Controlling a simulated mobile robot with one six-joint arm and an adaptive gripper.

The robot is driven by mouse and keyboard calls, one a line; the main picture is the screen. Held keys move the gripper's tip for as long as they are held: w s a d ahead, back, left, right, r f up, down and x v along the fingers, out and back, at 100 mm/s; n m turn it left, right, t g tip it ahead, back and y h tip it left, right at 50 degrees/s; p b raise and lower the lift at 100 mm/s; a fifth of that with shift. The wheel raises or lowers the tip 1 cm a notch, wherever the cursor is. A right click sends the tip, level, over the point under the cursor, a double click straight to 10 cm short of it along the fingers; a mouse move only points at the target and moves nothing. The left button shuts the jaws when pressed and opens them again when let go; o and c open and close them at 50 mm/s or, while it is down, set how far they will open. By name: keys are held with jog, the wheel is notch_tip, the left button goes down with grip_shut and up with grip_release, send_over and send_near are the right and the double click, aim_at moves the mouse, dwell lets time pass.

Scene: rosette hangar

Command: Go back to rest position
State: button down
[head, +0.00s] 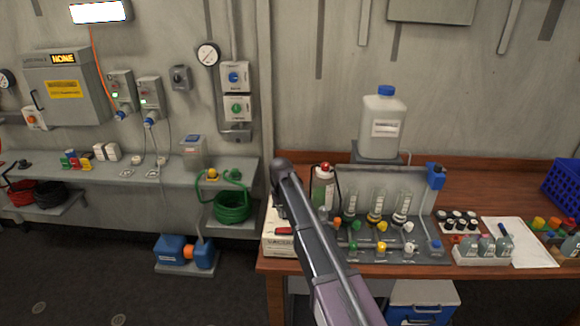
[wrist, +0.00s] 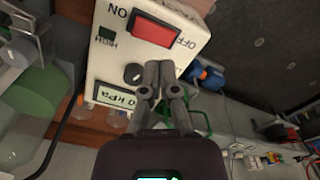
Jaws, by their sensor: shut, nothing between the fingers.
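My gripper (wrist: 158,72) is in the wrist view, its two fingers together and nothing between them. The fingertips show in front of a white box (wrist: 112,60) with a red ON/OFF switch (wrist: 156,34), a dark round knob (wrist: 132,72) and a small kPa display (wrist: 114,97). I cannot tell whether they touch it. In the head view my arm crosses the left part of the wooden bench (head: 470,178), and the gripper is hidden. The same white box (head: 275,246) shows partly behind the arm, its red switch facing up.
A manifold panel (head: 360,190) with several flasks and coloured knobs stands right of my arm. A large white jug (head: 382,125) stands behind it. Small bottles (head: 486,247) and a blue crate (head: 565,187) are farther right. A grey shelf (head: 130,172) and blue pump (head: 185,252) are left.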

jog(key=s+d+f+m+b, duration=0.2)
jog(key=s+d+m, duration=0.3)
jog(key=s+d, duration=1.7)
jog(key=s, duration=0.3)
jog(key=shift+s+d+f+b, duration=0.15)
jog(key=shift+s+f+b, duration=0.05)
jog(key=shift+f+b, duration=0.2)
